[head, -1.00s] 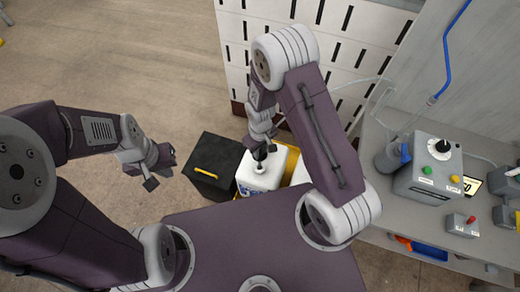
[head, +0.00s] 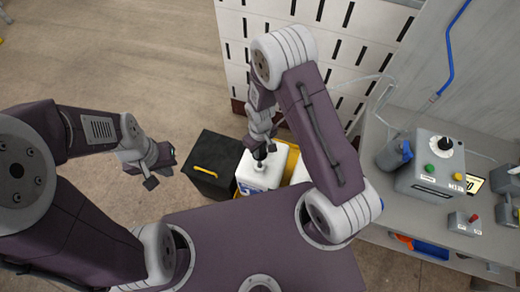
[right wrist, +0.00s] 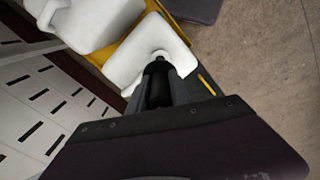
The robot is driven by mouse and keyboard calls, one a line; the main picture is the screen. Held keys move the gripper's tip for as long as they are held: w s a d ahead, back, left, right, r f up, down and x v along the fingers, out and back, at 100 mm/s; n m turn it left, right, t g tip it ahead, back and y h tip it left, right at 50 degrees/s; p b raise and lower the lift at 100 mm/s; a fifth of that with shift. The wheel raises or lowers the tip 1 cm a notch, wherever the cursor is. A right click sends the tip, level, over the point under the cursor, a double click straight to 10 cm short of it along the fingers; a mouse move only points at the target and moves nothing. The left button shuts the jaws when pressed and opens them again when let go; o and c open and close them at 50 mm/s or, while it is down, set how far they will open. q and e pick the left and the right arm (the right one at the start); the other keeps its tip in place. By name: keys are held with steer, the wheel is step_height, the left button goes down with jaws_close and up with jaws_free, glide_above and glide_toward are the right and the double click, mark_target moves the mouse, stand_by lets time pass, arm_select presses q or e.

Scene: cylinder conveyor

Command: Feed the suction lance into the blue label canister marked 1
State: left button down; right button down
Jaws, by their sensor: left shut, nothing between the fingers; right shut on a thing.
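A white canister (head: 260,173) with a blue label stands in front of my base in the head view; any number on the label is too small to read surely. My right gripper (head: 262,151) is directly above its top, shut on the dark suction lance (right wrist: 157,85). In the right wrist view the lance's lower end meets the neck of the white canister (right wrist: 150,38); how deep it sits is hidden. My left gripper (head: 160,168) is shut and empty, left of the canister, above the floor.
A black box (head: 212,165) with a yellow handle stands left of the canister. A second white canister (right wrist: 90,22) and a yellow tray edge (right wrist: 180,22) show in the right wrist view. A bench with a grey control box (head: 432,170) stands at the right.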

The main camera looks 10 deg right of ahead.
steer(key=b, duration=0.4)
glide_above(260, 164)
step_height(260, 164, down, 6)
steer(key=shift+w, duration=0.25)
stand_by(0.4)
stand_by(0.6)
step_height(260, 164, down, 4)
steer(key=b, duration=0.3)
stand_by(0.5)
steer(key=shift+f, duration=0.1)
stand_by(0.6)
steer(key=c, duration=1.1)
jaws_free()
